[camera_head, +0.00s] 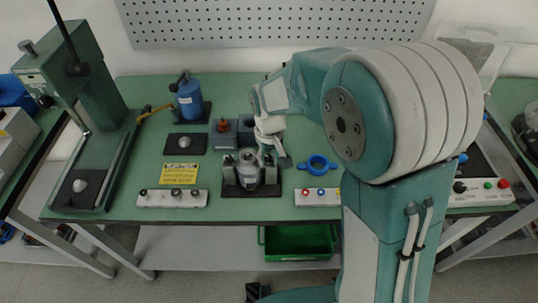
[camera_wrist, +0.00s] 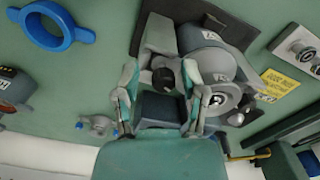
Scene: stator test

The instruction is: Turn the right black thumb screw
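The stator fixture (camera_head: 250,172) stands on a dark base plate near the table's front middle, with a grey post on each side. In the wrist view, which looks roughly reversed from the head view, a small round black knob (camera_wrist: 163,79), seemingly the right thumb screw, shows beside the grey post (camera_wrist: 157,36) and the round stator body (camera_wrist: 212,68). My gripper (camera_wrist: 160,72) is open, with one fingertip on each side of the knob in that view. I cannot tell whether either finger touches it. In the head view my gripper (camera_head: 277,153) is at the fixture's right rear, its fingertips partly hidden.
A blue ring (camera_head: 332,165) lies right of the fixture. White switch boxes stand front left (camera_head: 172,198) and front right (camera_head: 318,197). A yellow sign (camera_head: 180,173) lies left. A blue cylinder (camera_head: 190,98) and a green press (camera_head: 88,75) stand further back left.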

